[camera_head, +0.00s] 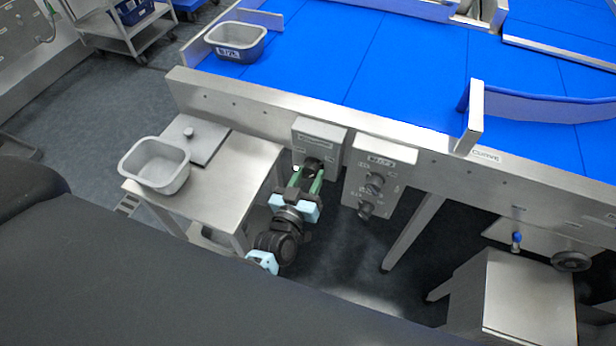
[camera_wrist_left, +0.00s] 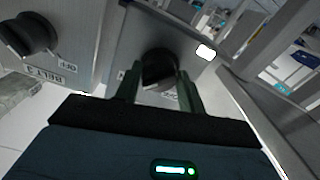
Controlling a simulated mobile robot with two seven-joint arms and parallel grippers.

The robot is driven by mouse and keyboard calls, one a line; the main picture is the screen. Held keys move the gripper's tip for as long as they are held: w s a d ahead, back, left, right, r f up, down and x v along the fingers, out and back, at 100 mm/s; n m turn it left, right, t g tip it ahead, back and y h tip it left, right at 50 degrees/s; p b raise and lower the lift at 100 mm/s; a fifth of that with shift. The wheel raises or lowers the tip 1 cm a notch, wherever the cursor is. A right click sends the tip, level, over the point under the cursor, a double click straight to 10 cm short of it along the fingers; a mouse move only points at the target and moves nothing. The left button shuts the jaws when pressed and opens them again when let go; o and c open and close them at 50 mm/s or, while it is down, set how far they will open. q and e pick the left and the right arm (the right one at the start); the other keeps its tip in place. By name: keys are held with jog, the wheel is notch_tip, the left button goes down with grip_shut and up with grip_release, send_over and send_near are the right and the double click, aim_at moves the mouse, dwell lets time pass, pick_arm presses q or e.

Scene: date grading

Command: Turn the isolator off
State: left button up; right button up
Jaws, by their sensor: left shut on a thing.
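The isolator is a grey box (camera_head: 318,136) on the front side rail of the blue conveyor, with a black rotary knob (camera_head: 313,165) on its face. My left gripper (camera_head: 309,176) is at this box, its green fingers closed on the knob. In the left wrist view the fingers (camera_wrist_left: 162,92) stand on either side of the black knob (camera_wrist_left: 158,68). The fingers and arm hide part of the knob and the box's lower face, so I cannot tell the knob's setting. My right gripper is not in view.
A second control box (camera_head: 380,175) with black knobs stands just right of the isolator. A steel side table (camera_head: 225,175) with a grey tub (camera_head: 156,165) is on the left. Another grey tub (camera_head: 237,42) sits on the blue belt (camera_head: 380,60). A steel cabinet (camera_head: 528,295) stands at lower right.

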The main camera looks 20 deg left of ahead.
pick_arm(q)
jog(key=n+b, duration=0.3)
jog(key=n, duration=1.4)
jog(key=shift+d+n, duration=0.15)
jog(key=shift+n, duration=0.25)
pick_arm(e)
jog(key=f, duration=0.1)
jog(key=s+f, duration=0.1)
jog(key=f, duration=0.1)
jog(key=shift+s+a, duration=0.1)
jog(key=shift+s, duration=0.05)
pick_arm(q)
jog(key=o, duration=1)
jog(key=shift+r, duration=0.1)
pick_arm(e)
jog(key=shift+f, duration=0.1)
